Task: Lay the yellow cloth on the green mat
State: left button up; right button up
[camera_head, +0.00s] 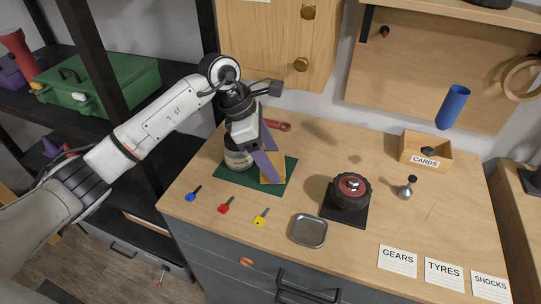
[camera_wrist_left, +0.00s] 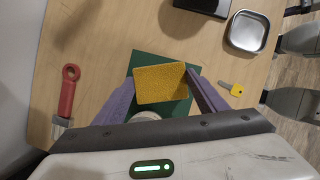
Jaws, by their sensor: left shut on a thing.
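The yellow cloth (camera_head: 274,172) is between the purple fingers of my left gripper (camera_head: 270,167), which is shut on it. In the left wrist view the cloth (camera_wrist_left: 160,84) spans the gap between both fingertips (camera_wrist_left: 163,80). The green mat (camera_head: 232,180) lies on the bench under the cloth and gripper. In the wrist view the mat (camera_wrist_left: 146,58) shows around the cloth. I cannot tell whether the cloth touches the mat. My right gripper is not in view.
A round pale container (camera_head: 238,157) stands at the mat's left, close to my gripper. Blue (camera_head: 193,193), red (camera_head: 226,205) and yellow (camera_head: 262,217) keys lie in front. A metal tray (camera_head: 308,231) and a wheel on a black stand (camera_head: 350,190) are to the right.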

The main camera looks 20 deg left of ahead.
pick_arm(q)
jog(key=shift+f, duration=0.1)
jog(key=shift+f, duration=0.15)
jog(key=o, duration=1)
jog(key=shift+r, duration=0.2)
jog(key=shift+r, duration=0.15)
jog(key=b+v, duration=0.1)
jog(key=v, duration=1)
jog(key=shift+r, duration=0.35)
jog(key=shift+a, duration=0.1)
